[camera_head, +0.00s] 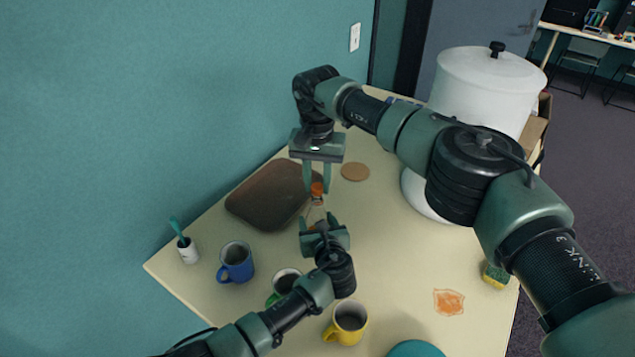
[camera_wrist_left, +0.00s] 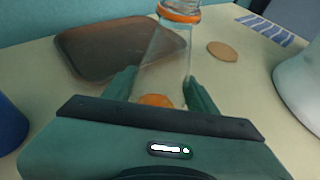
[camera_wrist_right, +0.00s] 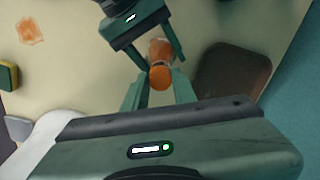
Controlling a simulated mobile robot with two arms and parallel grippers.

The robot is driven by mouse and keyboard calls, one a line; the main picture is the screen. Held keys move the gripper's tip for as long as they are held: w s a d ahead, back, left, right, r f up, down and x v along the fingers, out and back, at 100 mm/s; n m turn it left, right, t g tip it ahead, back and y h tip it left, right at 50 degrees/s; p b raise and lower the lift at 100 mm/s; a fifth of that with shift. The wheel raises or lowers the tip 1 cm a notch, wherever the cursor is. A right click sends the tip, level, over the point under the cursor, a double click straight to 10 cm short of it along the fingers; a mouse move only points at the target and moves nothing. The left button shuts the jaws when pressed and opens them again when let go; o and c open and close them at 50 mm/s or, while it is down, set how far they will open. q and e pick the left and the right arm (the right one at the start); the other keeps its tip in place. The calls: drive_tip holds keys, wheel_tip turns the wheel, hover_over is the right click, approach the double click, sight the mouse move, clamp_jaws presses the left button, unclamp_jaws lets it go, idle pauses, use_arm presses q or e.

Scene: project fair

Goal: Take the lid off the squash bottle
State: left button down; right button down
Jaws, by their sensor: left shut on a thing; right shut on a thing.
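The squash bottle (camera_head: 315,212) is clear, with orange squash low inside it, and stands out between my two grippers. My left gripper (camera_wrist_left: 162,95) is shut on the bottle's body from the near side. An orange band (camera_wrist_left: 179,14) circles the bottle's neck in the left wrist view; the top is cut off there. The orange lid (camera_head: 317,188) is between the fingertips of my right gripper (camera_head: 317,189), which comes from above and is shut on it. The lid also shows in the right wrist view (camera_wrist_right: 160,77). I cannot tell whether lid and bottle still touch.
A brown tray (camera_head: 240,203) and a round coaster (camera_head: 355,172) lie behind the bottle. A blue mug (camera_head: 236,264), a green mug (camera_head: 285,281) and a yellow mug (camera_head: 347,324) stand nearer. A large white pot (camera_head: 480,82) and a sponge (camera_head: 495,274) are on the right.

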sight(317, 186)
use_arm(q)
drive_tip(key=shift+f, duration=0.15)
use_arm(e)
drive_tip(key=shift+r, duration=2)
use_arm(q)
drive_tip(key=shift+c, duration=1.9)
unclamp_jaws()
